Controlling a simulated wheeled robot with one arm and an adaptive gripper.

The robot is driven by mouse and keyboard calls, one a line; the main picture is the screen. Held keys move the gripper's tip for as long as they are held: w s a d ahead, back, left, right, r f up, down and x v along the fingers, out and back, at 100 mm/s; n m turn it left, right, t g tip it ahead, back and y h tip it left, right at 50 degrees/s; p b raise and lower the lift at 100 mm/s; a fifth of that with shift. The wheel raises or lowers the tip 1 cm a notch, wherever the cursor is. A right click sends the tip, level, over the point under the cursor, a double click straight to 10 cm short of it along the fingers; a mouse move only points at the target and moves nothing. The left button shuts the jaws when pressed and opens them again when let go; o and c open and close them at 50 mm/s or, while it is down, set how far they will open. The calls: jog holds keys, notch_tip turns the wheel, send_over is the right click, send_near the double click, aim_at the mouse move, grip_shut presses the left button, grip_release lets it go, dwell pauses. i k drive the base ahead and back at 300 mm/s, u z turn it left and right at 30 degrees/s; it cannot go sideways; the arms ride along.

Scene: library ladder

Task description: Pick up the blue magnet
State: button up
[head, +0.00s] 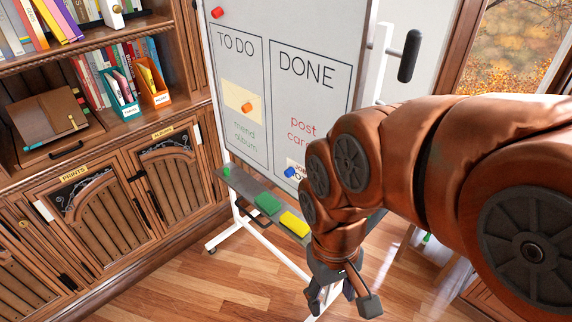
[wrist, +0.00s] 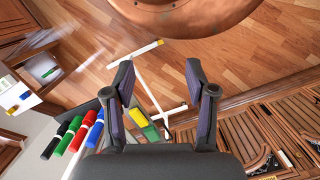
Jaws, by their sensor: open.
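The blue magnet (head: 290,172) is small and sits low on the whiteboard, at the lower edge of the DONE box in the head view, just left of my arm. My gripper (head: 338,302) hangs below my wrist, lower and to the right of the magnet and apart from it. In the wrist view my gripper (wrist: 159,70) has its two fingers spread wide with nothing held between them. I cannot make out the blue magnet in the wrist view. My arm covers the right part of the board's lower area in the head view.
The whiteboard (head: 245,60) carries a red magnet (head: 217,12) and an orange magnet (head: 246,107). Its tray (head: 240,187) holds a green eraser (head: 268,204), a yellow block (head: 294,223) and several markers (wrist: 72,134). A bookcase (head: 150,215) stands left. Wooden floor (head: 225,285) lies open before the board.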

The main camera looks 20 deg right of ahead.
aim_at(291, 172)
jog(key=u, duration=0.95)
jog(key=k, duration=1.25)
jog(key=u, duration=1.3)
jog(key=i, duration=1.05)
jog(key=z, duration=0.4)
jog(key=i, duration=1.25)
jog(key=z, duration=1.65)
jog(key=i, duration=0.65)
jog(key=z, duration=0.6)
